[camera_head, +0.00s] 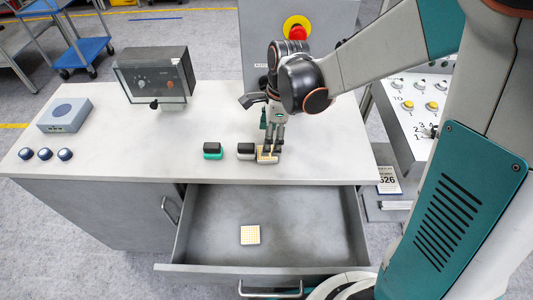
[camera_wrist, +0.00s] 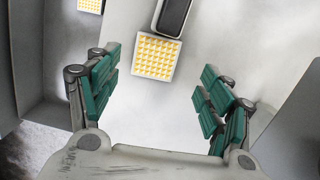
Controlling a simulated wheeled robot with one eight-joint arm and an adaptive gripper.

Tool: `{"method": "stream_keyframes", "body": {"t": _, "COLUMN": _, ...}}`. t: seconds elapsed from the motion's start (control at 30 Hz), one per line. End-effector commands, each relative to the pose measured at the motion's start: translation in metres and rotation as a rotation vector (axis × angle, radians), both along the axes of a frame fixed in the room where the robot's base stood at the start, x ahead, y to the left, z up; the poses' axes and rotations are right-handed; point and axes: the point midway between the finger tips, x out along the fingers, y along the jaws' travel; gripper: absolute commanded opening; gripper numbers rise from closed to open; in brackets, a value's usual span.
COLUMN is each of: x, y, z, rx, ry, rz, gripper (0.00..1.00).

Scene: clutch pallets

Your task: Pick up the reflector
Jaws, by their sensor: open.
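One reflector, a small square with a yellow and white grid, lies on the worktop (camera_head: 110,135) near its front edge (camera_head: 268,157). My gripper (camera_head: 270,146) is above it, pointing down, and partly covers it in the head view. In the wrist view this reflector (camera_wrist: 157,57) shows ahead of my open, empty gripper (camera_wrist: 155,88), roughly centred between the green-padded fingers. A second, similar gridded reflector (camera_head: 250,235) lies in the open drawer; it also shows at the top of the wrist view (camera_wrist: 90,5).
A black-topped white block (camera_head: 246,151) sits right beside the worktop reflector, and a black and green block (camera_head: 213,151) is farther left. The open drawer (camera_head: 310,225) juts out in front. A meter box (camera_head: 153,75), blue-grey box (camera_head: 65,114) and dark knobs (camera_head: 45,154) stand left.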

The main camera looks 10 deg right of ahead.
Motion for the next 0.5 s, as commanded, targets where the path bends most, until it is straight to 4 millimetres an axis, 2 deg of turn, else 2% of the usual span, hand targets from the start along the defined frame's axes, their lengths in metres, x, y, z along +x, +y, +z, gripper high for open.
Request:
{"method": "stream_keyframes", "body": {"t": 0.3, "x": -0.005, "y": 0.004, "z": -0.043, "rx": 0.0, "ry": 0.0, "rz": 0.002, "gripper": 0.73}}
{"method": "stream_keyframes", "body": {"t": 0.5, "x": -0.005, "y": 0.006, "z": -0.049, "rx": 0.0, "ry": 0.0, "rz": 0.001, "gripper": 0.73}}
